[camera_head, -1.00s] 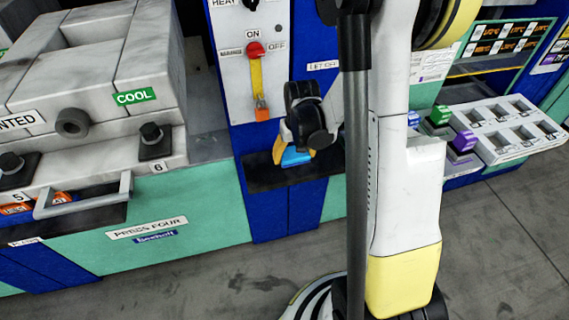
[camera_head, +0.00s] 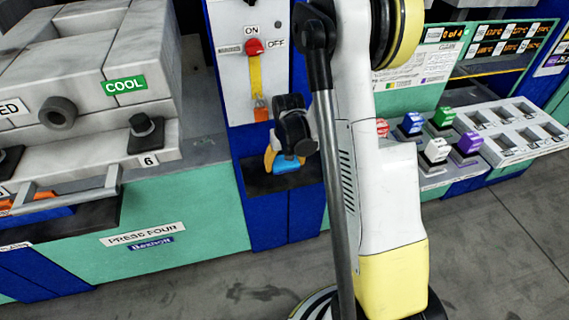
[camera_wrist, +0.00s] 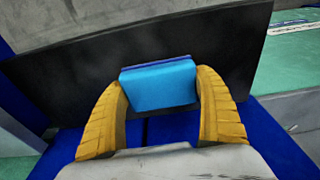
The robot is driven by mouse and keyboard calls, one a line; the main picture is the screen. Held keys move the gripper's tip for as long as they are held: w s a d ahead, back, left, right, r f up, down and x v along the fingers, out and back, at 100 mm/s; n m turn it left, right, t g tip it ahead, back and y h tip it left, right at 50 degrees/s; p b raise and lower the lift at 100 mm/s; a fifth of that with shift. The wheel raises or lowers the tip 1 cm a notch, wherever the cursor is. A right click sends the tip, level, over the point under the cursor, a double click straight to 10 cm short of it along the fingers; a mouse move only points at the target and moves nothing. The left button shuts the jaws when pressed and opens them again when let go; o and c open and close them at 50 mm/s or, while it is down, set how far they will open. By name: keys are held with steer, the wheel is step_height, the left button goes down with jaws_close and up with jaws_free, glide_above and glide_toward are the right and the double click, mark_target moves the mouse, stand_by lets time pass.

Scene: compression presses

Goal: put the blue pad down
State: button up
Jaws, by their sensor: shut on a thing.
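The blue pad (camera_wrist: 158,86) is between the two yellow fingers of my gripper (camera_wrist: 160,100) in the wrist view. The fingers are shut on its two sides. In the head view my gripper (camera_head: 278,160) is low in front of the blue column, with the blue pad (camera_head: 287,167) at its tip. The pad is over or on a black shelf (camera_head: 258,182) that juts from the column below the switch panel. I cannot tell whether the pad touches the shelf. The black surface (camera_wrist: 75,80) also shows behind the pad in the wrist view.
A press (camera_head: 85,95) labelled PRESS FOUR stands at the left. A red switch (camera_head: 254,47) with an orange lock sits above the shelf. At the right are several coloured blocks and a white rack (camera_head: 515,155). Bare grey floor lies in front.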

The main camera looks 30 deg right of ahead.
mark_target(286, 165)
steer(key=shift+s+f, duration=0.1)
steer(key=shift+f, duration=0.2)
steer(key=o, duration=1.4)
steer(key=shift+c, duration=0.2)
steer(key=shift+r+p, duration=0.45)
steer(key=shift+r, duration=0.1)
step_height(286, 165, up, 12)
steer(key=s+p, duration=0.2)
steer(key=p, duration=0.2)
steer(key=s+a+r+n+t, duration=0.3)
steer(key=s+a+r+t, duration=0.2)
steer(key=s+a+r, duration=1)
steer(key=shift+s+a+r, duration=0.25)
steer(key=shift+s+r, duration=0.1)
steer(key=shift+r, duration=0.25)
